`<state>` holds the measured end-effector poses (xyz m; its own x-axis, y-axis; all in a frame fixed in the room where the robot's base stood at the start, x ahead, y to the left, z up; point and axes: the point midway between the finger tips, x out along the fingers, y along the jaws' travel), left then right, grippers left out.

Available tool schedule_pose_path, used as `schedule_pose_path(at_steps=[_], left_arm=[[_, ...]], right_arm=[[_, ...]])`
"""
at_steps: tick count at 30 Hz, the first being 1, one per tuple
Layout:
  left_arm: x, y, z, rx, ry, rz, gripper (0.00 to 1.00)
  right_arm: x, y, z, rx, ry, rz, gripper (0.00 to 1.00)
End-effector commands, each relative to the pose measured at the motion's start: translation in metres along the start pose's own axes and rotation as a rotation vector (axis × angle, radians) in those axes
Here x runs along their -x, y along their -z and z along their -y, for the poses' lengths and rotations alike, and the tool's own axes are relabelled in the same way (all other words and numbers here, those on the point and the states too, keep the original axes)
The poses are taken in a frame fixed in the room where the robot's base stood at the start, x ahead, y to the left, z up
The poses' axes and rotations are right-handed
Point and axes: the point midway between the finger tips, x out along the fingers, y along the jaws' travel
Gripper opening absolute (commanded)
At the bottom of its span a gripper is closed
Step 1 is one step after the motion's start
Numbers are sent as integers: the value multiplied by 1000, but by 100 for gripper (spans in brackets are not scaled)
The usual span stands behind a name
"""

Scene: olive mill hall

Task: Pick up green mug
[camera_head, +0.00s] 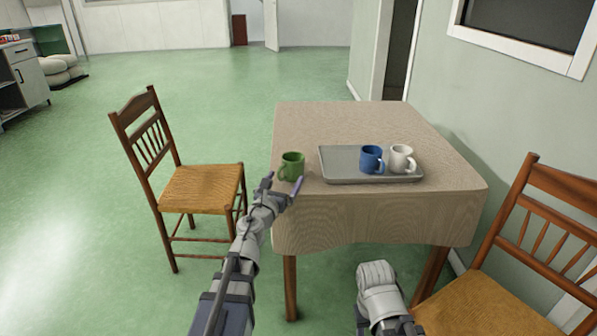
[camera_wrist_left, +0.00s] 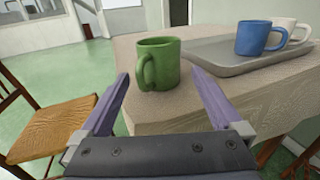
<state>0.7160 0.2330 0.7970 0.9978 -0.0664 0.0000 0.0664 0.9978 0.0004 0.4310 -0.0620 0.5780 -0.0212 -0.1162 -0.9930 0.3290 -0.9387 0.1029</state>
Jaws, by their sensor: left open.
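The green mug (camera_head: 292,167) stands upright on the cloth-covered table (camera_head: 330,120), near its left edge. My left gripper (camera_head: 283,184) is at the near side of the mug, open, with its fingers pointing toward it. In the left wrist view the green mug (camera_wrist_left: 160,65) stands just beyond and between the two fingertips of the left gripper (camera_wrist_left: 158,78). The mug's handle faces the camera, to the left of the mug's front. My right arm shows at the bottom of the head view, but its fingers cannot be made out.
A grey tray (camera_head: 335,165) right of the green mug holds a blue mug (camera_head: 371,158) and a white mug (camera_head: 401,157). A wooden chair (camera_head: 198,187) stands left of the table, another (camera_head: 487,300) at the right. The far part of the tabletop is bare.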

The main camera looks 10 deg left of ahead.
Motion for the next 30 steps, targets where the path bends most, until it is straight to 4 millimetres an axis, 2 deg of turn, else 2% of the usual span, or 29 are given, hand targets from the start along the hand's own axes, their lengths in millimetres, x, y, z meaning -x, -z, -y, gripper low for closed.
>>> schedule_pose_path(at_steps=[7, 14, 24, 30], left_arm=[[-24, 0, 0, 0, -1, 0, 100], [-30, 0, 0, 0, -2, 0, 100], [-75, 0, -1, 0, -1, 0, 100], [-78, 0, 0, 0, -2, 0, 100]], right_arm=[[0, 0, 0, 0, 0, 0, 50], [0, 0, 0, 0, 0, 0, 50], [0, 0, 0, 0, 0, 0, 50], [0, 0, 0, 0, 0, 0, 50]])
